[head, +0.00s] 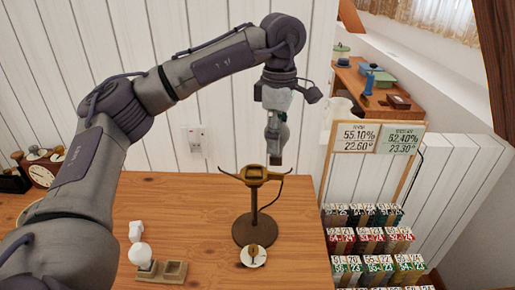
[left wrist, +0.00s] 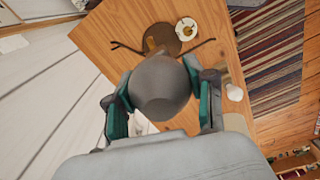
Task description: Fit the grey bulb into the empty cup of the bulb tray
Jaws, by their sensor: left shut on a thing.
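My left gripper (head: 275,152) hangs above the table, just above and beyond the brown stand. In the left wrist view its two fingers (left wrist: 160,100) close on both sides of a rounded grey bulb (left wrist: 160,80). In the head view the bulb cannot be clearly told from the fingers. The bulb tray (head: 160,279) lies at the table's front left, well away from the gripper. Its right cup (head: 175,268) looks empty; a white bulb (head: 140,254) sits at its left cup. My right gripper is not in view.
The brown stand (head: 255,213) with thin side arms rises below my gripper. A white dish (head: 253,256) lies in front of it. A white object (head: 135,231) stands behind the tray. Clocks (head: 42,174) are at the far left; a rack of coloured boxes (head: 370,242) is beyond the table's right edge.

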